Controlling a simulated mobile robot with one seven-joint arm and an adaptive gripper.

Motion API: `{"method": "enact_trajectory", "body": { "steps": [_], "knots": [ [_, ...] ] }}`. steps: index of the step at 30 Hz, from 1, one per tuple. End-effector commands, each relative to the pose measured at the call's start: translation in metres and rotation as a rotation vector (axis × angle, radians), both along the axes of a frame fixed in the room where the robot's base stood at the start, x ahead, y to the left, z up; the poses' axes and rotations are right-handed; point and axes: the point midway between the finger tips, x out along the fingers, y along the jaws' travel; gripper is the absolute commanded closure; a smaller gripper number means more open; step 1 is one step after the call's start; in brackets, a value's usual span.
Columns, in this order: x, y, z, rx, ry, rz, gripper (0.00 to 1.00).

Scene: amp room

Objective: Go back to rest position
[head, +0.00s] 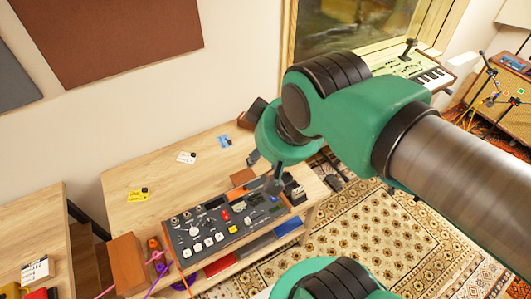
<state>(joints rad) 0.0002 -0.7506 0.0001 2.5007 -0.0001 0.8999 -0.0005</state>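My arm reaches in from the right in the head view, with green joints and a metallic link. My gripper (268,178) is small and dark at the end of the arm, partly hidden behind the green wrist. It hangs over the back right part of a grey audio device (212,232) with knobs and white, red and yellow buttons. I cannot tell whether it touches the device or whether its fingers are open. I see nothing clearly held in it.
The device stands on a wooden desk (130,215) with small cards on it. Cables and a brown box (128,262) are at its left. A patterned rug (375,235) covers the floor at right.

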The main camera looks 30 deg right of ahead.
Motion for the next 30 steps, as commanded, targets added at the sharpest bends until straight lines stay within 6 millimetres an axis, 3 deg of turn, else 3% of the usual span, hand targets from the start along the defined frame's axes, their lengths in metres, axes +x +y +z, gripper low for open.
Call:
{"method": "enact_trajectory", "body": {
  "steps": [5, 15, 30],
  "knots": [
    [0.000, 0.000, -0.005, 0.000, 0.000, 0.000, 0.62],
    [0.000, 0.000, -0.035, 0.000, 0.000, 0.000, 0.62],
    [0.000, 0.000, -0.035, 0.000, 0.000, 0.000, 0.62]
  ]
}}
